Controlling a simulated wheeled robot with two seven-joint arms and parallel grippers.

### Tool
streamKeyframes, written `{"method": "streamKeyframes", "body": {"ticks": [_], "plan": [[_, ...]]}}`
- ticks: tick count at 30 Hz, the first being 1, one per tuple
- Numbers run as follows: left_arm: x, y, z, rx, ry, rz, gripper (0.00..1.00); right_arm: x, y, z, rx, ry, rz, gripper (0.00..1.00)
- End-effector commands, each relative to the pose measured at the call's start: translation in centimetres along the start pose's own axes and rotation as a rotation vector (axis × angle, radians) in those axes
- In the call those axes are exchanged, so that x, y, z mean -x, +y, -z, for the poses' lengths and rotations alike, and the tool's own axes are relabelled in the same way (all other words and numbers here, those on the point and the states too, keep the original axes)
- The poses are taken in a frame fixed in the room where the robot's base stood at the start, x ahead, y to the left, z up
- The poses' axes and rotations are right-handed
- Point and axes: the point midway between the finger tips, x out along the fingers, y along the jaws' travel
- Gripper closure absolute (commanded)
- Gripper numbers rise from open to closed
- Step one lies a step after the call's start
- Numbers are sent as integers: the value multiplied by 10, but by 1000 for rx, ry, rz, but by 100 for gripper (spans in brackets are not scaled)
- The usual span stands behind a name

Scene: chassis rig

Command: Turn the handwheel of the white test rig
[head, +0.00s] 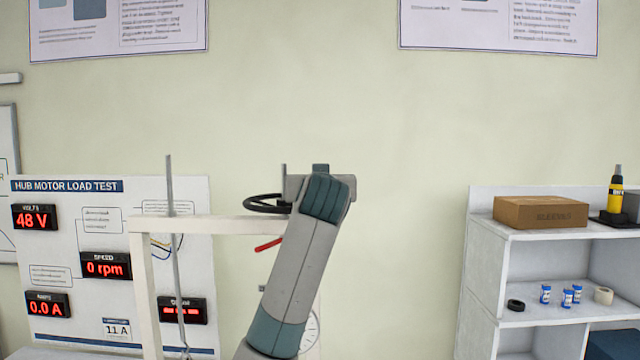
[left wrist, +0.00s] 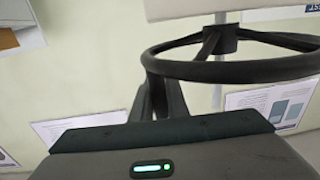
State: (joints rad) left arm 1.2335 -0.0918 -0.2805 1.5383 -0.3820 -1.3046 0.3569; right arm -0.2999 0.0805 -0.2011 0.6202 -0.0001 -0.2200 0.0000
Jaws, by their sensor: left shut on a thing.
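The black handwheel (head: 262,204) sits level at the top of the white test rig (head: 210,225), partly hidden by my left arm. In the left wrist view the handwheel (left wrist: 235,71) fills the upper right, with its hub and spokes visible. My left gripper (left wrist: 156,72) is shut on the left part of the wheel's rim in that view. In the head view my left forearm and wrist cover most of this gripper. My right gripper is in neither view.
A red lever (head: 268,244) sticks out below the handwheel. A display board (head: 110,215) reading 48 V, 0 rpm and 0.0 A stands at left. At right is a white shelf (head: 480,270) with a cardboard box (head: 540,212) on top. The wall between is clear.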

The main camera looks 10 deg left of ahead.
Motion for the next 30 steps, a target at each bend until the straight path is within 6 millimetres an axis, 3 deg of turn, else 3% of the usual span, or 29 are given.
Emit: {"method": "streamKeyframes", "body": {"ticks": [8, 9, 11, 12, 23, 30], "plan": [[0, -3, 2, 1, 3, 4, 100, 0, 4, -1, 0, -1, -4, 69], [0, -3, 2, 1, 3, 4, 84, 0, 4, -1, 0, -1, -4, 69], [0, -3, 2, 1, 3, 4, 69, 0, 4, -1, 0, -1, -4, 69], [0, -3, 2, 1, 3, 4, 67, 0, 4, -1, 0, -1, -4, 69], [2, -1, 0, 0, 1, 1, 67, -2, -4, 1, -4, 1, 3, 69], [20, 0, -2, 1, 2, 0, 67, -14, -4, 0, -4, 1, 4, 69]]}}
